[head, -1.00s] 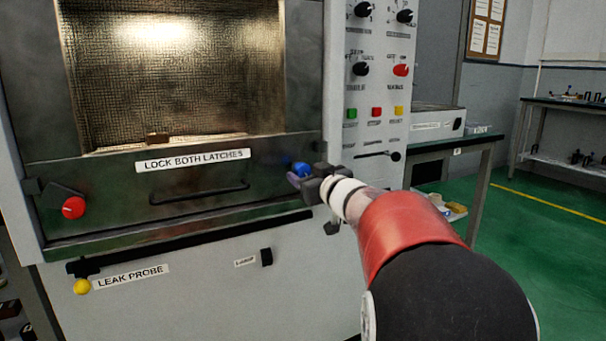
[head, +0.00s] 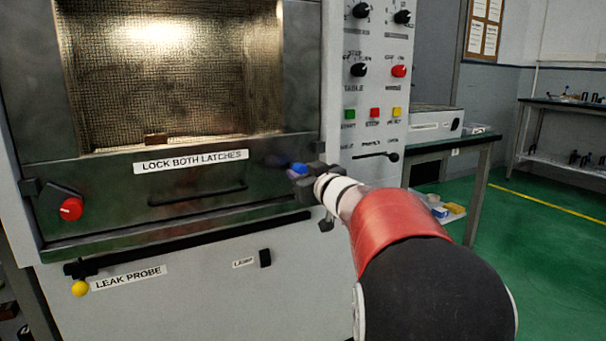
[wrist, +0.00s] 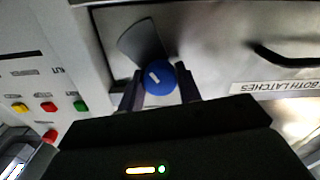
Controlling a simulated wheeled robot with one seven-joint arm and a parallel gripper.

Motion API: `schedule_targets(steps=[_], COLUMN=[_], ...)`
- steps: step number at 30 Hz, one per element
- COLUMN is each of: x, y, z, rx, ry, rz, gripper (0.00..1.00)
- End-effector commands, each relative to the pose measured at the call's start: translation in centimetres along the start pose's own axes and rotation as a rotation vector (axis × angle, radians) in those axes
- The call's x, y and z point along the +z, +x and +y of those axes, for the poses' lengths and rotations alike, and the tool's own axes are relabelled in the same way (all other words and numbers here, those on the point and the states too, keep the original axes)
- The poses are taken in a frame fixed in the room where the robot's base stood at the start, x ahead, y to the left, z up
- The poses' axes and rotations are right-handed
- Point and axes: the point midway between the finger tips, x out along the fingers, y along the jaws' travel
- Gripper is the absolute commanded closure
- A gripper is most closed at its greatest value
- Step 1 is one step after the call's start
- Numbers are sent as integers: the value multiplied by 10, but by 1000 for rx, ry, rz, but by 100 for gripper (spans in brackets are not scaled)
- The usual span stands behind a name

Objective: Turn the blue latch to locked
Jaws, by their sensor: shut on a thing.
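The blue latch (head: 299,169) is a round blue knob at the right end of the door's lower panel. In the wrist view the blue knob (wrist: 160,78) carries a short white mark, and a dark grey lever plate (wrist: 142,40) extends from it towards the upper left. My gripper (head: 305,174) is shut on the blue knob, and its two fingers (wrist: 160,88) stand on either side of it. In the head view my gripper hides part of the latch. A red latch knob (head: 70,209) on a dark arm sits at the door's left end.
The door has a dark bar handle (head: 197,193) and a label reading LOCK BOTH LATCHES (head: 191,161). A control panel with knobs and coloured buttons (head: 375,113) is to the right. A yellow leak probe knob (head: 80,288) is low left. Green floor lies open at right.

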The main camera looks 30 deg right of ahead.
Motion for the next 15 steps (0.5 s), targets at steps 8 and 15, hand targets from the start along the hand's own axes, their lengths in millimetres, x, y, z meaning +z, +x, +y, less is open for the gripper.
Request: schedule_targets(steps=[8, 15], x=[1, 2], y=[0, 0], z=[0, -1], rx=[0, -1], ry=[-114, -315], rz=[0, 0], gripper=[89, 89])
